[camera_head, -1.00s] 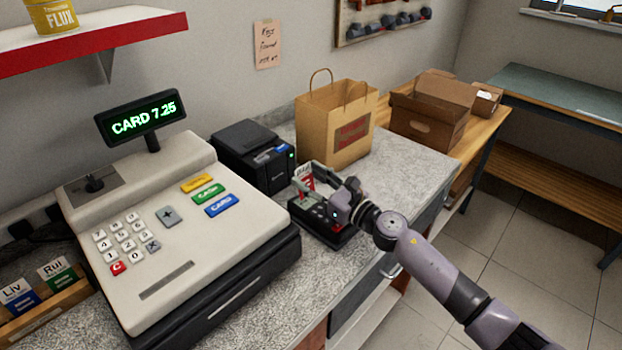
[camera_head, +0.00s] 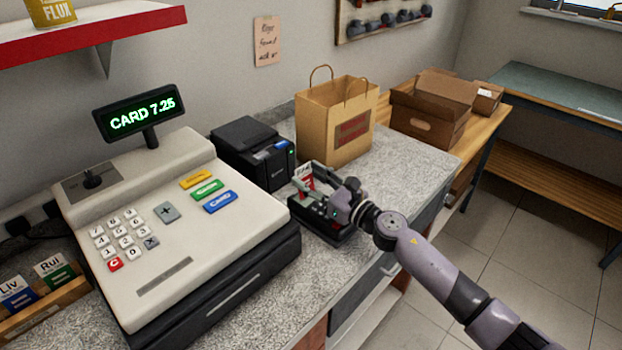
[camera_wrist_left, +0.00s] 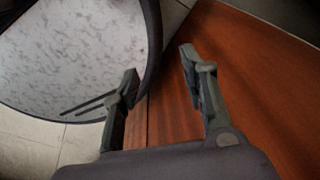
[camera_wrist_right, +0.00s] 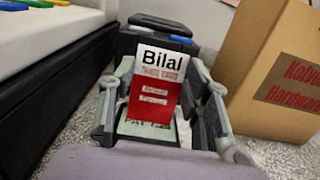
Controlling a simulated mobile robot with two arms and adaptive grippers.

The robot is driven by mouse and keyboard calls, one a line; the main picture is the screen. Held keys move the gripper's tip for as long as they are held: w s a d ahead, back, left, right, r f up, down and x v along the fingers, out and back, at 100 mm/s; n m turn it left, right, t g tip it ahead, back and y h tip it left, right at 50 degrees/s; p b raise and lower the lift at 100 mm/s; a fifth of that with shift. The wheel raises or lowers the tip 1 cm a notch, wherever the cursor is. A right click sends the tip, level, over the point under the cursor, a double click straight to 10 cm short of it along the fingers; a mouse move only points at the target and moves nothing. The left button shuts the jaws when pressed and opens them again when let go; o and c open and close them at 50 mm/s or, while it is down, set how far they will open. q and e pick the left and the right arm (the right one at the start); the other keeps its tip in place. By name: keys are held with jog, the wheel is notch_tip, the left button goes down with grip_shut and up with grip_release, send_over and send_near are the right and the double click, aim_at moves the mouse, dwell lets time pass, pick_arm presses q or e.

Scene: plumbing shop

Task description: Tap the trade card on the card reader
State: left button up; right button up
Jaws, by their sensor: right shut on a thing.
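The trade card (camera_wrist_right: 155,90), red and white with the name "Bilal", stands up between the fingers of my right gripper (camera_wrist_right: 160,100) in the right wrist view. In the head view my right gripper (camera_head: 325,182) is shut on the card at the black card reader (camera_head: 318,228). The card is over the reader; I cannot tell whether they touch. In the right wrist view a pale part of the reader with lettering shows below the card. My left gripper (camera_wrist_left: 165,85) is open and empty in the left wrist view, near a reddish wooden panel.
A cash register (camera_head: 170,230) showing "CARD 7.25" stands left of the reader. A black printer (camera_head: 252,152) and a paper bag (camera_head: 337,122) stand behind it. A rack with other cards (camera_head: 45,310) is at the lower left. The counter right of the bag is clear.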

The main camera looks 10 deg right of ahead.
jog(key=shift+f, duration=0.15)
jog(key=shift+r+p, duration=0.8)
jog(key=shift+r, duration=0.2)
